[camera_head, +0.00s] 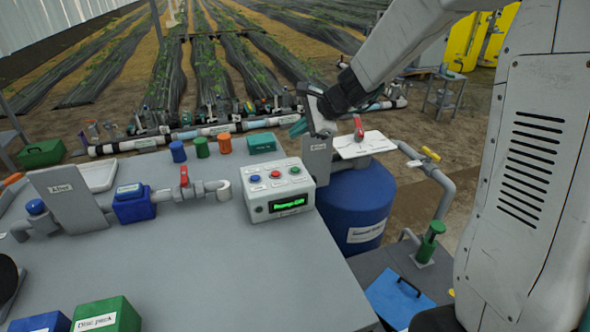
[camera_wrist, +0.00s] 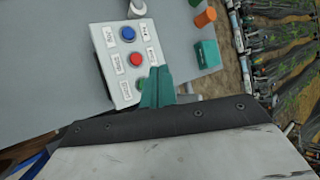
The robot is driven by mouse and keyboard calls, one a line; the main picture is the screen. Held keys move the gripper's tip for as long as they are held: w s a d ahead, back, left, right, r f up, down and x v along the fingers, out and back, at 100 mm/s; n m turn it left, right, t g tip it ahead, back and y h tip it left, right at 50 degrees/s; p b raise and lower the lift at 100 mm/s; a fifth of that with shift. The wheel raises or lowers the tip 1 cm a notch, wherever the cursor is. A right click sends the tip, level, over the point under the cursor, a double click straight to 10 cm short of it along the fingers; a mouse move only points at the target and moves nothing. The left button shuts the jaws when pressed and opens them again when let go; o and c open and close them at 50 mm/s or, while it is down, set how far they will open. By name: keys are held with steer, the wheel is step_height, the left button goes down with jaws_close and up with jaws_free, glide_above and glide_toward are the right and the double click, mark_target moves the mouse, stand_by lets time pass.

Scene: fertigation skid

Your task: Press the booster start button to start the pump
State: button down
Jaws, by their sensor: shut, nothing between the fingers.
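A white control box (camera_head: 262,205) stands on the grey bench, with blue (camera_head: 255,179), red (camera_head: 275,174) and green (camera_head: 295,170) buttons in a row. Its green display (camera_head: 290,202) seems to read "Pump: OFF". In the wrist view the blue button (camera_wrist: 128,33) and red button (camera_wrist: 136,59) show beside small labels, too blurred to read surely. In the wrist view my gripper (camera_wrist: 156,85) overlaps the box's near end.
A red-handled valve (camera_head: 185,180) and pipe lie left of the box. A teal box (camera_head: 262,143) and several colored caps stand behind it. The bench front (camera_head: 220,280) is clear.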

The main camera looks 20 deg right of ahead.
mark_target(299, 170)
steer(key=shift+w+d+f+m+t, duration=0.15)
steer(key=shift+w+d+f+m, duration=0.2)
steer(key=shift+w, duration=0.2)
steer(key=shift+w+d+f+m+t, duration=0.15)
steer(key=shift+w+d+f+m, duration=0.05)
steer(key=shift+w+f+m, duration=0.3)
steer(key=shift+f, duration=0.1)
steer(key=shift+f, duration=4.25)
steer(key=shift+f, duration=0.1)
steer(key=shift+f, duration=0.3)
steer(key=shift+f, duration=0.35)
steer(key=shift+r, duration=0.8)
